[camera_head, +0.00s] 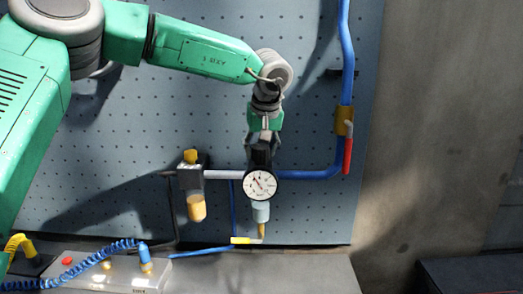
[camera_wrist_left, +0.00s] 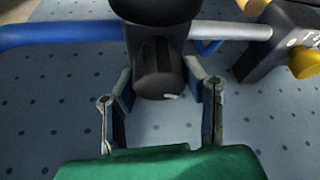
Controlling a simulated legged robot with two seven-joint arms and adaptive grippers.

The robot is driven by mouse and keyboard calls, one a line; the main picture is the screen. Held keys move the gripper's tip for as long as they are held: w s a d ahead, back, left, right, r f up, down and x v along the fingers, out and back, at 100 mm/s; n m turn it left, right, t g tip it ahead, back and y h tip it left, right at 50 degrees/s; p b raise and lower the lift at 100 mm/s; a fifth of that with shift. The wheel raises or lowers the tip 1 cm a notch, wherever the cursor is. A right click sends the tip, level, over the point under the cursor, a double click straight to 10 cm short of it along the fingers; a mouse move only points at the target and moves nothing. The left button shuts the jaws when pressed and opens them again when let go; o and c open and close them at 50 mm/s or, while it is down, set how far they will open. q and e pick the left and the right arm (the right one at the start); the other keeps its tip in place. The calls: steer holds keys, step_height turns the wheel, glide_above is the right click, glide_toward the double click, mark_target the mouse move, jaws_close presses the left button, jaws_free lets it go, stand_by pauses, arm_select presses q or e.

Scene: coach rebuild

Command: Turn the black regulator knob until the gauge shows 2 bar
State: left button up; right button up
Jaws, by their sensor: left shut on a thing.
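The black regulator knob (camera_wrist_left: 160,82) sits between the two fingers of my left gripper (camera_wrist_left: 160,85) in the left wrist view, with a small white mark near its rim. In the head view my left gripper (camera_head: 262,140) reaches down from above and is shut on the knob, which it partly hides. The round white gauge (camera_head: 261,185) is just below, facing me. Its needle points to the upper left, but the numbers are too small to read. A clear bowl (camera_head: 261,212) hangs under the gauge. My right gripper is not in view.
A blue pipe (camera_head: 312,174) runs right from the regulator to a valve with a red lever (camera_head: 348,155). A yellow-capped unit (camera_head: 191,178) with an amber bowl is at left. A grey box with a red button (camera_head: 67,261) and coiled blue hose stands at lower left.

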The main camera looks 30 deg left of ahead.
arm_select(q)
steer(key=n+g, duration=0.1)
steer(key=n, duration=0.1)
steer(key=n+g, duration=0.1)
steer(key=n, duration=0.2)
steer(key=shift+f+n+y, duration=0.15)
steer(key=shift+n+y, duration=0.15)
steer(key=shift+y, duration=0.1)
steer(key=n+g, duration=0.2)
steer(key=n, duration=0.3)
steer(key=shift+n, duration=0.4)
steer(key=o, duration=1)
steer(key=shift+o, duration=0.8)
steer(key=shift+w, duration=0.15)
